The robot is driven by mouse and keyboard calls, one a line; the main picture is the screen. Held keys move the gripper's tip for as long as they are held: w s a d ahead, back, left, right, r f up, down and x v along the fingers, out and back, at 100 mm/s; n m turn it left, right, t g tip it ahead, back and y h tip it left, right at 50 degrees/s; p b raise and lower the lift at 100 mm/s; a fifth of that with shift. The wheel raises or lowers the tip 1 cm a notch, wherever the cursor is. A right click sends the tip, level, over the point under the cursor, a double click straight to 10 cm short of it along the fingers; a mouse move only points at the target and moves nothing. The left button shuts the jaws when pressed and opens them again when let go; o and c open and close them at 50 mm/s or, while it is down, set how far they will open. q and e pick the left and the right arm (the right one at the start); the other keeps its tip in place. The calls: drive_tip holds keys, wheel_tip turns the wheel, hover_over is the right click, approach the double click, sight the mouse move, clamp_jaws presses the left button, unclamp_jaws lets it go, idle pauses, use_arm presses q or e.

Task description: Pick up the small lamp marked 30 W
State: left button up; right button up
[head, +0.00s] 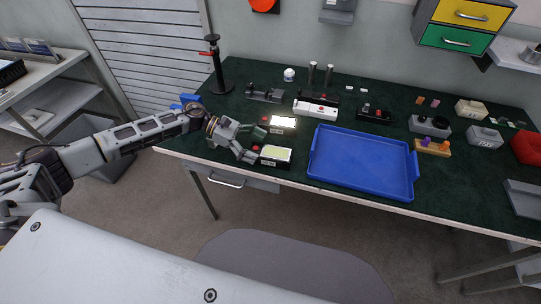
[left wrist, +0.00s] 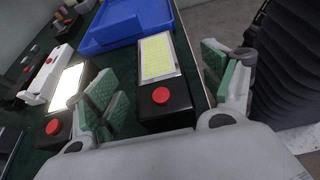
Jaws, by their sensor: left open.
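A small black lamp with a yellow-dotted panel (head: 277,153) stands near the front edge of the bench, left of the blue tray. Its label is too small to read. In the left wrist view this lamp (left wrist: 158,62) shows a red button on its near end. A second black lamp with a bright white panel (head: 283,122) stands just behind it and also shows in the left wrist view (left wrist: 70,84). My left gripper (head: 254,144) is open, at the left end of the yellow-dotted lamp. In the wrist view its green-padded fingers (left wrist: 161,84) appear on either side of that lamp, apart from it.
The blue tray (head: 313,172) lies close to the right of the lamps. A white and black housing (head: 316,108) stands behind. A clamp stand (head: 219,75) rises at the back left. Several small parts and boxes fill the right side of the green bench top.

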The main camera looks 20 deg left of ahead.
sight(269, 152)
use_arm(q)
drive_tip(key=x, duration=0.2)
drive_tip(key=shift+w+d+f+p, duration=0.1)
drive_tip(key=shift+w+d+p, duration=0.1)
drive_tip(key=shift+d+p, duration=0.2)
drive_tip(key=shift+d+f, duration=0.3)
drive_tip(key=shift+d, duration=0.3)
drive_tip(key=shift+c, duration=1)
drive_tip(key=shift+s, duration=0.1)
drive_tip(key=c, duration=1.2)
use_arm(e)
drive_tip(key=shift+w+a+r, duration=0.25)
drive_tip(key=shift+a+r, duration=0.3)
drive_tip(key=shift+a, duration=0.05)
